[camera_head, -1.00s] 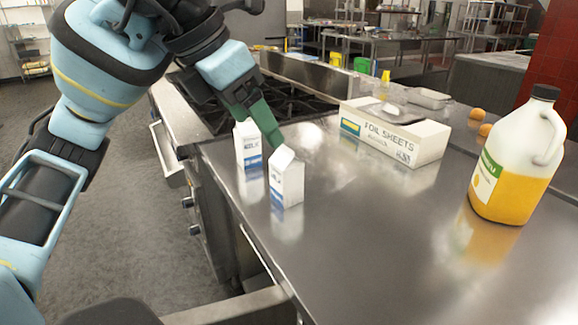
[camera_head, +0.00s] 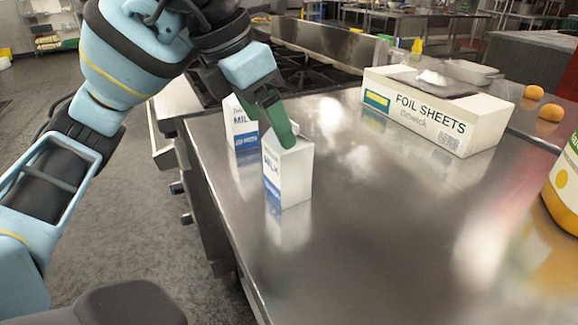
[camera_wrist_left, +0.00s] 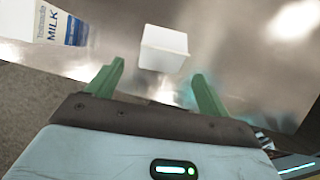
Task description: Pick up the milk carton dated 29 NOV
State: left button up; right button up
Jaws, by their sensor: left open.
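Two white milk cartons with blue bands stand upright on the steel counter. The nearer carton (camera_head: 290,178) is in front and to the right of the farther carton (camera_head: 240,128). The date print is too small to read on either. My left gripper (camera_head: 268,122) is open at the cartons' tops, its green fingers partly covering both. In the left wrist view, the gripper (camera_wrist_left: 158,72) has nothing between its fingers. A plain white carton top (camera_wrist_left: 163,50) lies just beyond the fingertips; another carton (camera_wrist_left: 62,26) shows its MILK face at upper left. My right gripper is not in view.
A jug of orange juice (camera_head: 565,185) is at the right edge. Two orange round items (camera_head: 550,112) lie at the back right. The counter's middle is clear.

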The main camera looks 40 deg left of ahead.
aim_at(275, 140)
pick_arm(q)
jog(key=shift+b+x, duration=0.35)
jog(key=shift+x, duration=0.65)
jog(key=shift+w+f, duration=0.1)
jog(key=shift+f, duration=0.2)
jog(key=b+x, duration=0.1)
jog(key=x, duration=0.3)
jog(key=shift+f+b, duration=0.1)
jog(key=shift+b, duration=0.25)
jog(key=shift+w+d+f, duration=0.1)
jog(key=shift+w+f, duration=0.05)
jog(key=shift+f, duration=0.3)
jog(key=shift+r, duration=0.1)
jog(key=c, duration=1.4)
jog(key=shift+o, duration=0.2)
